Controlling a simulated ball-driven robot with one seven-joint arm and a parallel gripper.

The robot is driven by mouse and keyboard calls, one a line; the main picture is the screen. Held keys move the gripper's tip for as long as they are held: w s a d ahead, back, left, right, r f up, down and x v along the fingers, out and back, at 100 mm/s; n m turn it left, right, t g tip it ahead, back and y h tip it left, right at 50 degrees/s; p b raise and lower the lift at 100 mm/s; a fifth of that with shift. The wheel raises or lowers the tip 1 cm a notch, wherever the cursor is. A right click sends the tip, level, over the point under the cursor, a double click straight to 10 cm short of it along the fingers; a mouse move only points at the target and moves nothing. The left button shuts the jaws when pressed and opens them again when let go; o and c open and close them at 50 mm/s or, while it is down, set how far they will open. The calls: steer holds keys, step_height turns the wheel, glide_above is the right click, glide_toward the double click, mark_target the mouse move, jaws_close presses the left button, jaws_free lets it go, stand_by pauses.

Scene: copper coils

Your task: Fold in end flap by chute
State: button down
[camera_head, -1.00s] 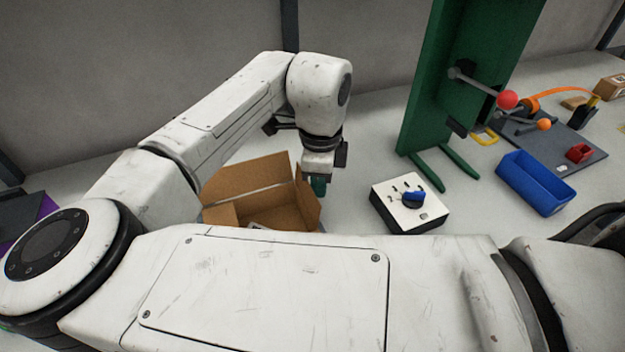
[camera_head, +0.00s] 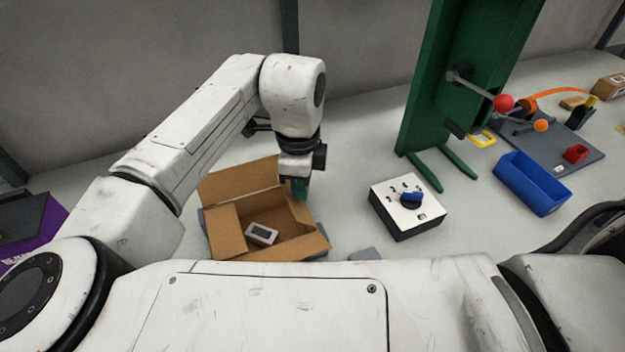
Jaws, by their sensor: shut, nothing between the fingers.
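An open cardboard box (camera_head: 225,237) stands on the table left of centre. Its back flap (camera_head: 232,180) stands up and leans outward. A small grey device with a dark display (camera_head: 262,234) lies inside. Whether the fingertips touch the cardboard cannot be told. No part that is clearly a chute can be made out.
A white-topped box with a blue knob (camera_head: 411,200) stands right of the carton. A green stand (camera_head: 425,100), a blue bin (camera_head: 533,182) and a dark board with small parts (camera_head: 590,158) lie farther right. The table between carton and knob box is mostly clear.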

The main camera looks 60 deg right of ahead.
mark_target(288, 196)
steer(key=shift+w+a, duration=0.15)
steer(key=shift+a, duration=0.1)
steer(key=shift+w+a+f+b, duration=0.15)
steer(key=shift+w+a+f, duration=0.1)
steer(key=shift+w+a, duration=0.15)
steer(key=shift+w+a+f+b, duration=0.15)
steer(key=shift+w+a+f, duration=0.1)
steer(key=shift+a, duration=0.25)
steer(key=shift+f+b, duration=0.65)
steer(key=shift+f, duration=0.45)
stand_by(0.3)
steer(key=shift+r, duration=0.1)
step_height(288, 196, up, 10)
steer(key=p, duration=0.8)
steer(key=shift+p, duration=0.35)
stand_by(0.5)
